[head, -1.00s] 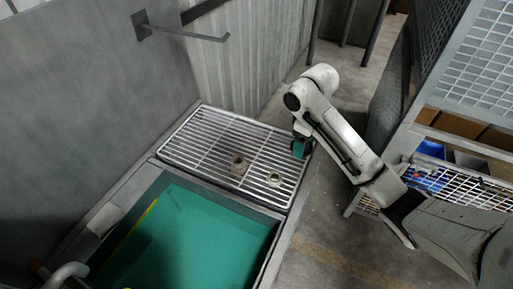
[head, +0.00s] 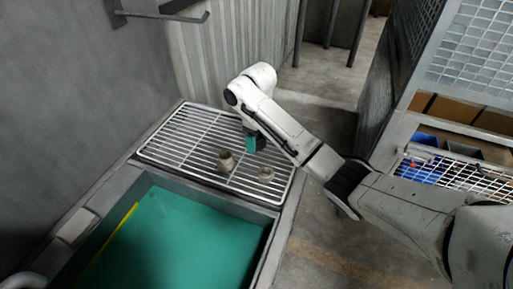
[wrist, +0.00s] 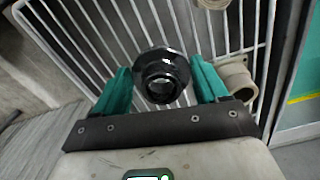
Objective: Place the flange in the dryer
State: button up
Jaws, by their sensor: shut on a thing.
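In the wrist view, a dark, round flange (wrist: 162,76) with a central hole sits between the two teal fingers of my gripper (wrist: 160,68), which is shut on it. In the head view my gripper (head: 254,142) points down over the back right part of a white slatted rack (head: 180,150); the flange is not clear there. The rack's bars also show behind the flange in the wrist view (wrist: 105,40). I cannot tell for sure whether this rack is the dryer.
Two beige fittings, one taller (head: 227,161) and one small ring (head: 266,174), stand on the rack near its front right. A teal-floored basin (head: 180,240) lies in front. A wall bar (head: 165,15) juts out at upper left. A mesh cage (head: 480,60) stands right.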

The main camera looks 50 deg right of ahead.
aim_at(257, 146)
jog(key=shift+w+f, duration=0.2)
jog(key=shift+f, duration=0.05)
jog(key=shift+f+p, duration=0.35)
jog(key=shift+f, duration=1.25)
jog(key=shift+f, duration=0.2)
jog(key=o, duration=1.3)
jog(key=shift+a, duration=0.1)
jog(key=shift+o, duration=0.2)
